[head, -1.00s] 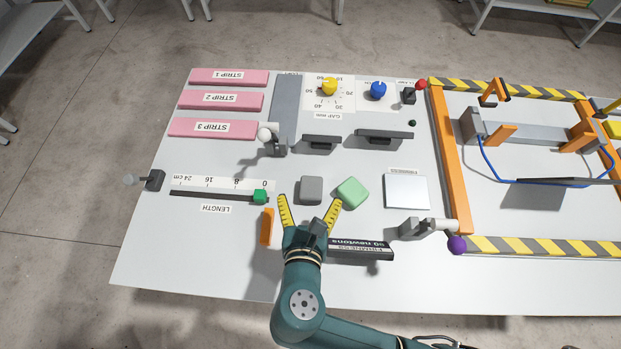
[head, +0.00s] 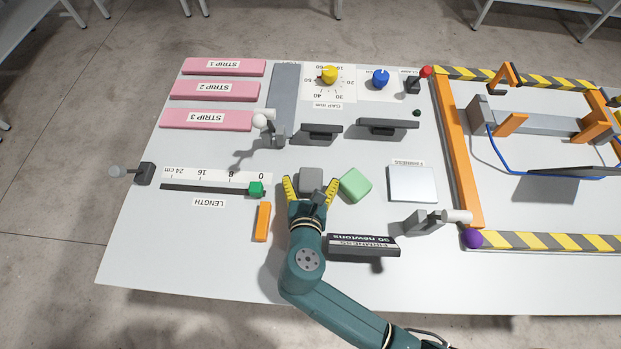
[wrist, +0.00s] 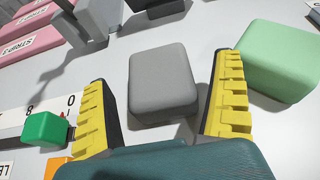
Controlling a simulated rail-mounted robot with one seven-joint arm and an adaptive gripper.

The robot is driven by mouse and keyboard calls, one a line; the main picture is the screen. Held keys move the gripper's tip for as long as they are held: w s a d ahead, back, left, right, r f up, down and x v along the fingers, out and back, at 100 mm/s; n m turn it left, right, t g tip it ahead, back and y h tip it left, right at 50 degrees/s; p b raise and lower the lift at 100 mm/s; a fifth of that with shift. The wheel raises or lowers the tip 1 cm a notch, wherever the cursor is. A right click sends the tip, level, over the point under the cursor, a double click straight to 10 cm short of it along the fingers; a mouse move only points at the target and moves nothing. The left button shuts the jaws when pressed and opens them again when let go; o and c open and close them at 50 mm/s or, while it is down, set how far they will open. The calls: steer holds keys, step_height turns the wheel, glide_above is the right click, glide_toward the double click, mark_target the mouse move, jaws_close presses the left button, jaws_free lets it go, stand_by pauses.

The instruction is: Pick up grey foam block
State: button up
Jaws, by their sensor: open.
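The grey foam block (head: 312,181) lies on the white table, a rounded cube. In the wrist view the grey block (wrist: 163,82) sits between and slightly beyond the two yellow ridged fingers, with a gap on each side. My gripper (head: 310,188) is open and empty, its fingers spread on either side of the block in the head view. The block's near part is hidden by the gripper in the head view.
A green foam block (head: 355,185) stands just right of the right finger. An orange piece (head: 263,222) and the green slider knob (head: 256,188) are to the left. A dark newtons display (head: 363,246) lies right of my wrist.

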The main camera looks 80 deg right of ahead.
mark_target(310, 183)
steer(key=c, duration=0.8)
step_height(310, 183, up, 10)
steer(key=p, duration=0.4)
